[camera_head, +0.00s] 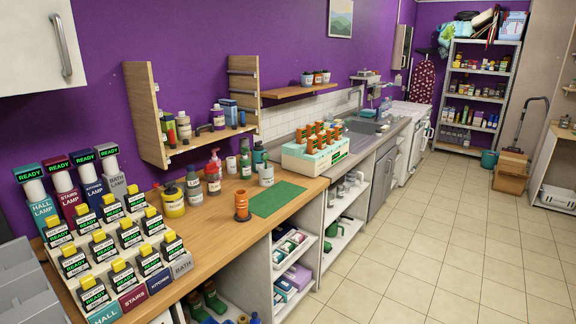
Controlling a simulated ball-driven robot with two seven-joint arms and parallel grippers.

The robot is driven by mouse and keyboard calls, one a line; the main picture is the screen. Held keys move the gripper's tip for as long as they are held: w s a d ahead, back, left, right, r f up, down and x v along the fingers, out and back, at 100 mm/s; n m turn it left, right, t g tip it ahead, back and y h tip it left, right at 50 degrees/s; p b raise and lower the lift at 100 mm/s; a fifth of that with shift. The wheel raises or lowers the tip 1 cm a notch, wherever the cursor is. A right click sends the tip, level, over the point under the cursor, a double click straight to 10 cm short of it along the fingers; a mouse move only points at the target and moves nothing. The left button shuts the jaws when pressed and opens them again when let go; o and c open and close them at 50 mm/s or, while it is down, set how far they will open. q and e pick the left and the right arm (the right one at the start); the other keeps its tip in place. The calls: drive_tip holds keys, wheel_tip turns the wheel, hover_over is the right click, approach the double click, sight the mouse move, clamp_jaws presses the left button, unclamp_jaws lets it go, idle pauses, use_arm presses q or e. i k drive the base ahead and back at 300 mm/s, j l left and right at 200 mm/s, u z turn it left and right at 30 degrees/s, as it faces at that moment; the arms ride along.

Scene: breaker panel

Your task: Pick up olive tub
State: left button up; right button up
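No tub is plainly olive in the head view. The closest match is a squat yellow tub (173,205) with a dark top and a pale label, standing upright on the wooden counter (215,222) near the wall. A dark grey bottle (193,187) stands just right of it, and the breaker blocks stand to its left. Neither of my grippers is in view.
Breaker blocks (121,272) with READY displays fill the counter's left end. An orange cylinder (242,206) stands beside a bare green mat (277,199). The tiled floor (420,240) is open.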

sight(265, 176)
drive_tip(key=i+z, duration=0.35)
drive_tip(key=i, duration=0.4)
drive_tip(key=i+z, duration=0.35)
drive_tip(key=i, duration=0.35)
drive_tip(key=i+u, duration=0.85)
drive_tip(key=i+l, duration=0.05)
